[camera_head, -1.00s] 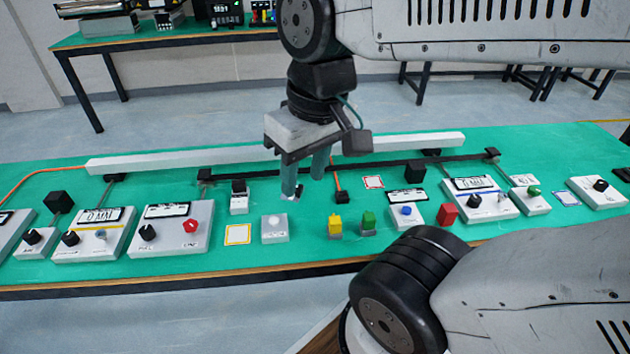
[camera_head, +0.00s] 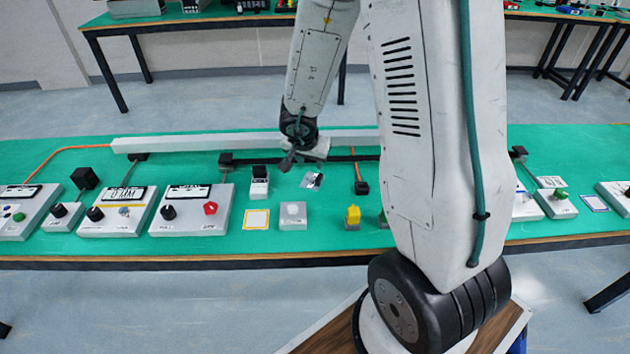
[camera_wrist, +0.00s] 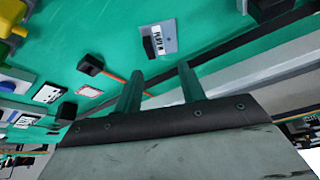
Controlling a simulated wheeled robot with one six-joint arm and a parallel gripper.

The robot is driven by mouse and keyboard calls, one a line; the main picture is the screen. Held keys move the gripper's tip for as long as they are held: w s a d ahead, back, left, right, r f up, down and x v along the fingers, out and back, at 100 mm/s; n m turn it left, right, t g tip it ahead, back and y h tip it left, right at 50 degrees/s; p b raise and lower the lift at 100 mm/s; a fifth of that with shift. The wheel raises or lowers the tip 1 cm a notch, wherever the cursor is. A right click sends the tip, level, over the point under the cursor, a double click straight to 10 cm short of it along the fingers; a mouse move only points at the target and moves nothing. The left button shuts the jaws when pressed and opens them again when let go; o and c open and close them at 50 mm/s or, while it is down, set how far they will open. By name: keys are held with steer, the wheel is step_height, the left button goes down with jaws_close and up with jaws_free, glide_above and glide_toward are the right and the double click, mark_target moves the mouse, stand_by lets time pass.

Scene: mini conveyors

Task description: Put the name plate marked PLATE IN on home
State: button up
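The name plate (camera_wrist: 150,46), a small dark block with a white label reading PLATE IN, lies on a grey square (camera_wrist: 170,36) in the wrist view. In the head view the grey square (camera_head: 313,180) is on the green table, just right of and below my gripper. My gripper (camera_wrist: 160,70) is open, its two green fingers apart with nothing between them. In the wrist view the plate is beyond the fingertips, apart from them. A red-bordered card (camera_wrist: 90,91) lies to the left; its print is unreadable. I cannot tell which spot is home.
A black block with an orange cable (camera_head: 361,187) is right of the plate. A dark rail (camera_head: 340,157) and a long white bar (camera_head: 220,142) run behind. A yellow-framed card (camera_head: 256,219), a grey button box (camera_head: 293,216) and a yellow block (camera_head: 353,216) stand in front. My arm hides the right-centre.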

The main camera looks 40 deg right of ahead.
mark_target(319, 177)
steer(key=shift+s+d+f, duration=0.15)
steer(key=shift+d+f, duration=0.1)
steer(key=shift+f, duration=0.3)
steer(key=shift+s+d+f, duration=0.15)
steer(key=shift+d+f, duration=0.1)
steer(key=shift+f, duration=0.3)
steer(key=shift+d+x, duration=0.15)
steer(key=shift+x, duration=1.4)
steer(key=shift+d+x, duration=0.1)
steer(key=shift+x, duration=1.45)
steer(key=shift+s, duration=0.15)
jaws_close()
